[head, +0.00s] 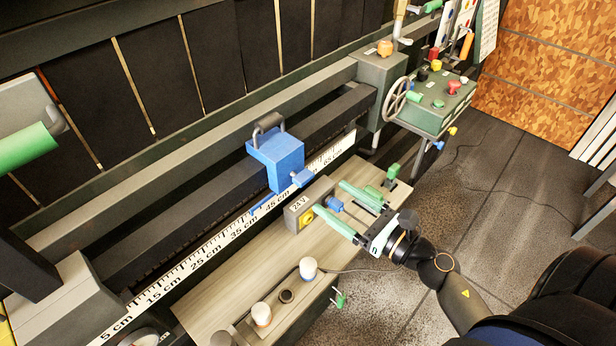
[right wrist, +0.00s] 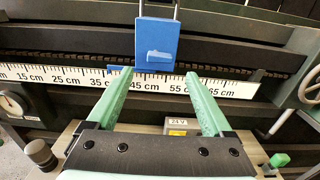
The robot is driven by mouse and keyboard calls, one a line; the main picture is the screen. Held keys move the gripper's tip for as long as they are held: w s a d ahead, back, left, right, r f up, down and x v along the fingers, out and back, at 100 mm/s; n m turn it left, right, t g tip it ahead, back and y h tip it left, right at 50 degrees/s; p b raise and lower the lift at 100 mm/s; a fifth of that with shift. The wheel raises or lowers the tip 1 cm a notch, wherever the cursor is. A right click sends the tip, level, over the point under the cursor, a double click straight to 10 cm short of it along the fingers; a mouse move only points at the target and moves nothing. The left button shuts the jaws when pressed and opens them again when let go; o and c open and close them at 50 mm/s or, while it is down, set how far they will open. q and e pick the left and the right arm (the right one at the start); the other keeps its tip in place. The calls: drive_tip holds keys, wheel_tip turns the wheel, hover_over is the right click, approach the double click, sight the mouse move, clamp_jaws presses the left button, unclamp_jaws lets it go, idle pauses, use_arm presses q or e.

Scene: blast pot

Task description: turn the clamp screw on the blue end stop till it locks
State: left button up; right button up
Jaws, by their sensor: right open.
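The blue end stop (head: 277,157) sits on the dark rail above the white scale, near the 45 cm mark, with a dark looped handle on top. Its clamp screw (head: 302,178) is a small blue part on the front. In the right wrist view the end stop (right wrist: 157,32) faces me, and the screw shows as a pale blue lever (right wrist: 159,55), roughly level. My right gripper (head: 329,197) is open and empty, with its green fingers pointing at the end stop. In the right wrist view the gripper (right wrist: 158,74) shows the screw beyond and between its fingertips, apart from them. My left gripper is not in view.
A grey 24 V box (head: 300,209) and a blue knob (head: 335,204) lie close to my right fingers. The wooden shelf (head: 225,294) holds white-topped knobs (head: 308,268). A green control box (head: 437,107) with a handwheel (head: 397,99) stands at the back right.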

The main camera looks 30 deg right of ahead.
sight(308, 181)
drive_tip(key=p+x, duration=0.1)
drive_tip(key=x, duration=0.6)
drive_tip(key=shift+w+a+p, duration=0.15)
drive_tip(key=shift+w+p, duration=0.2)
drive_tip(key=shift+w, duration=0.05)
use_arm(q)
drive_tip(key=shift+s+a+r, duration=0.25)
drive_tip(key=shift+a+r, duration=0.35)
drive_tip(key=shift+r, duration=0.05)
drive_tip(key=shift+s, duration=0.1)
use_arm(e)
drive_tip(key=shift+c, duration=0.3)
drive_tip(key=c, duration=0.3)
clamp_jaws()
